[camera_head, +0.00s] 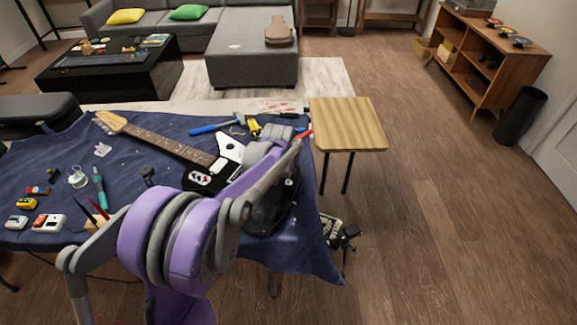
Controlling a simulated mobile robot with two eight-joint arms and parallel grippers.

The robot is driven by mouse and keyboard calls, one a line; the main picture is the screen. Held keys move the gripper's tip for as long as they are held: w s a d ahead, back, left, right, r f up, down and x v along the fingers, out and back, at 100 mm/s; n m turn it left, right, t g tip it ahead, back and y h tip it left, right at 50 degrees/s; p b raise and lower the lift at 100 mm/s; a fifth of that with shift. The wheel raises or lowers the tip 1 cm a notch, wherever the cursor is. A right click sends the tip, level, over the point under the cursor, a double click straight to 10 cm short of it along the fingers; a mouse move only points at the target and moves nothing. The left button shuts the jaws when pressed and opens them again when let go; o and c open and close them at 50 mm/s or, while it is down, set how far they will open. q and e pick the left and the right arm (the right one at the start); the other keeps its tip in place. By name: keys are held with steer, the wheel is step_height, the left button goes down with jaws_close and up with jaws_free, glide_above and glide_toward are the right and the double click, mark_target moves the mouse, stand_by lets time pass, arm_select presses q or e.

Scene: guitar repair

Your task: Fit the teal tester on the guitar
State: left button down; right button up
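The guitar (182,150) lies on the blue cloth. Its wooden neck points to the far left, and its black body with a white pickguard is partly hidden behind my purple arm. A teal, pen-like tool (99,188) lies on the cloth at the left. A small white-and-blue box (17,222) is at the left edge. I cannot tell which of these is the teal tester. My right gripper is not in view.
A yellow box (26,204) and a red-and-white box (49,222) lie at the left. A blue-handled hammer (210,128) lies behind the guitar. A wooden stool (348,122) stands beside the table's right end.

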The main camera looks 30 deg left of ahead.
arm_select(q)
steer(key=shift+f+b, duration=0.8)
steer(key=shift+f, duration=0.4)
stand_by(2.0)
steer(key=shift+c, duration=0.6)
jaws_free()
steer(key=shift+r, duration=0.15)
steer(key=shift+r+p, duration=2.1)
steer(key=shift+r, duration=1.3)
